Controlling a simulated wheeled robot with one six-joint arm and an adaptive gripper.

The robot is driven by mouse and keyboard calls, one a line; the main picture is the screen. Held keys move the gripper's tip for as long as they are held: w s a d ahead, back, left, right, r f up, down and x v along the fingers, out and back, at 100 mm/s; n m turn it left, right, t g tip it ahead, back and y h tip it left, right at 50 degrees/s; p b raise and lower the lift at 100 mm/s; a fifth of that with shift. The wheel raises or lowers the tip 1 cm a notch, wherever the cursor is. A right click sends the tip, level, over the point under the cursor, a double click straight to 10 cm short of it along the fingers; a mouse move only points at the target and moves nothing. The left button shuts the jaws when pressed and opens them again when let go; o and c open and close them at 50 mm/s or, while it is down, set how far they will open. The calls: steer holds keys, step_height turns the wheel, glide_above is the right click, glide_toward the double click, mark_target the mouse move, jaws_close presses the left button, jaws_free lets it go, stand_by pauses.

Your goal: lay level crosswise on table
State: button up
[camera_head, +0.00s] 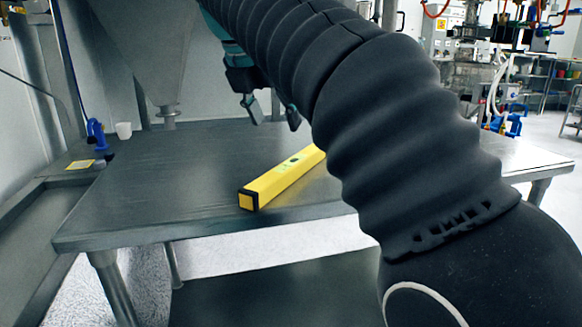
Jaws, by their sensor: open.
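The level (281,181) is a long yellow bar with a dark end cap. It lies on the table (170,170), slanting from the near front edge back and to the right. Its far end is hidden behind my arm. My gripper (272,114) is above the table, beyond the level in the picture, with its fingers apart and pointing down. It holds nothing and looks clear of the level.
A metal hopper (150,50) hangs over the back of the table. A small white cup (124,130) and a blue clamp (96,133) are at the back left. The table's left part is bare. My arm covers much of the right side.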

mark_target(291, 163)
steer(key=b+x, duration=0.1)
steer(key=x, duration=0.7)
steer(key=shift+f, duration=0.1)
steer(key=shift+w+a+b+x, duration=0.1)
steer(key=shift+b+x, duration=0.05)
steer(key=shift+x, duration=0.75)
steer(key=shift+w+a+b+x, duration=0.1)
steer(key=shift+b+x, duration=0.1)
steer(key=shift+x, duration=0.7)
steer(key=shift+w+a+b+x, duration=0.1)
steer(key=shift+w+b+x, duration=0.05)
steer(key=shift+x, duration=0.8)
jaws_close()
